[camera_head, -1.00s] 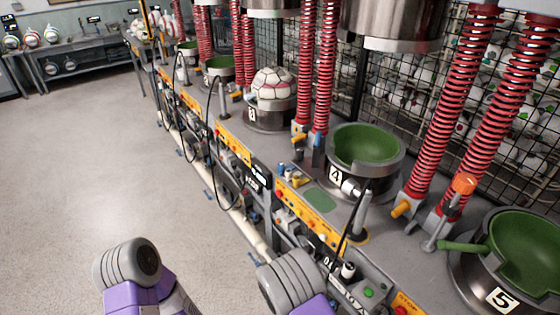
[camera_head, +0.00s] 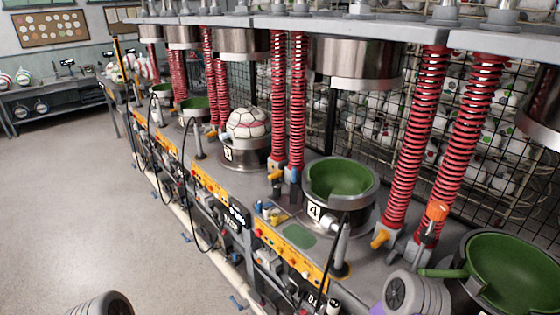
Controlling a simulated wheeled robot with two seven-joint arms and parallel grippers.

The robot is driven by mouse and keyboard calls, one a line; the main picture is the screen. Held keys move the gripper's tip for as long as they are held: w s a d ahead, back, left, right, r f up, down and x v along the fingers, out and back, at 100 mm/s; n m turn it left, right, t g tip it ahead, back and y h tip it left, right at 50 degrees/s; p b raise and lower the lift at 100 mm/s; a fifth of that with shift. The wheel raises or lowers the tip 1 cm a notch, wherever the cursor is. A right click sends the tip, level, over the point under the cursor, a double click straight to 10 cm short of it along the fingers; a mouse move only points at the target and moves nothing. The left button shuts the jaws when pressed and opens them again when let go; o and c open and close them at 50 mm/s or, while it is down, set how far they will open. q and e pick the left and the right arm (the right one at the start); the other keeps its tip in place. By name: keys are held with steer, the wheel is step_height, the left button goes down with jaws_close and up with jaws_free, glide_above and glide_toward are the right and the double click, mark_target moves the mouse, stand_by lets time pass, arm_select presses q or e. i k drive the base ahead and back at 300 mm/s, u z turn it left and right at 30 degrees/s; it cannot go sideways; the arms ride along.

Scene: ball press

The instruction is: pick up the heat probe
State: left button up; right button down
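No label names the heat probe. A silver cylindrical tool (camera_head: 338,226) with a dark cable, beside press bowl 4 (camera_head: 345,180), may be it, but I cannot tell for sure. It rests tilted at the top of a grey post (camera_head: 340,258). Only grey rounded links of my two arms show at the bottom edge, one at left and one at right. Neither gripper is in view.
A row of presses runs along the bench, with red springs (camera_head: 403,140) and steel upper cylinders (camera_head: 358,65) overhead. A panelled ball (camera_head: 247,124) sits in press 3. Yellow button panels (camera_head: 290,257) line the front edge. The floor (camera_head: 80,200) at left is clear.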

mark_target(294, 170)
steer(key=u, duration=1.1)
steer(key=i, duration=2.15)
steer(key=z, duration=3.05)
